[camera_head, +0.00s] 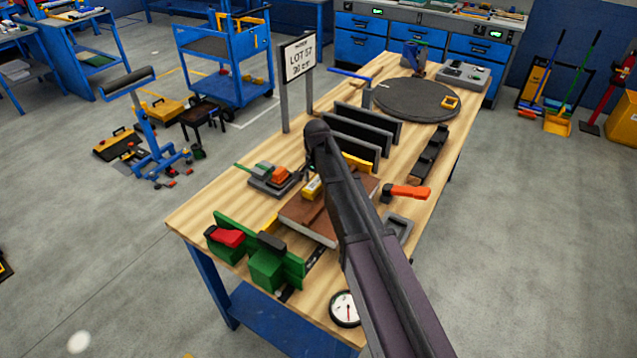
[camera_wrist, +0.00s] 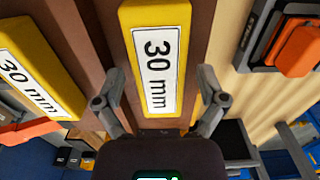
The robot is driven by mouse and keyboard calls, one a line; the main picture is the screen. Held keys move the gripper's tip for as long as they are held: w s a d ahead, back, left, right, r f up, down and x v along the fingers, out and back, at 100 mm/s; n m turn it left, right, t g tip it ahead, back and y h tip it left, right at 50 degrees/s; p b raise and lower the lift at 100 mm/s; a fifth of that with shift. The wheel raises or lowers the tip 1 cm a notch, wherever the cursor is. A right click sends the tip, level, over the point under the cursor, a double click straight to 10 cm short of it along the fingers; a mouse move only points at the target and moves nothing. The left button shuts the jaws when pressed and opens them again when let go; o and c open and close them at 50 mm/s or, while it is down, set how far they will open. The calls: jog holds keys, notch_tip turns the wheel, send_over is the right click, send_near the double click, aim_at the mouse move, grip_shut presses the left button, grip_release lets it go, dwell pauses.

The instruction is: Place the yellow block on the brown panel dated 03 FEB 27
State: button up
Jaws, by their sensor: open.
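My gripper (camera_wrist: 160,82) is open, with one finger on each side of a yellow block labelled "30 mm" (camera_wrist: 158,45) in the wrist view. I cannot tell whether the fingers touch it. A second yellow "30 mm" block (camera_wrist: 42,65) lies to the left in that view. Brown panel surface (camera_wrist: 105,40) shows under the blocks. In the head view the brown panel (camera_head: 298,213) lies on the workbench, partly hidden by my arm, with a yellow block (camera_head: 312,188) on it. No date can be read on any panel.
Green clamps (camera_head: 265,262) stand at the front left of the wooden workbench (camera_head: 200,215). Dark upright panels (camera_head: 350,135) stand behind the brown panel. An orange-handled clamp (camera_head: 408,191) is to the right. A lot sign (camera_head: 299,58) rises at the left edge. A round dark turntable (camera_head: 415,98) lies farther back.

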aim_at(317, 181)
notch_tip(317, 181, up, 12)
jog(key=p, duration=1.2)
jog(key=shift+r, duration=0.15)
dwell(0.7)
jog(key=s+d+n, duration=0.3)
jog(key=s+d, duration=0.5)
jog(key=s, duration=0.3)
jog(key=s+d+n, duration=0.3)
jog(key=s+d, duration=0.5)
jog(key=s, duration=0.3)
jog(key=shift+s+n, duration=0.25)
jog(key=shift+n, duration=0.05)
notch_tip(317, 181, down, 2)
jog(key=shift+f+b, duration=0.25)
jog(key=shift+b, duration=0.85)
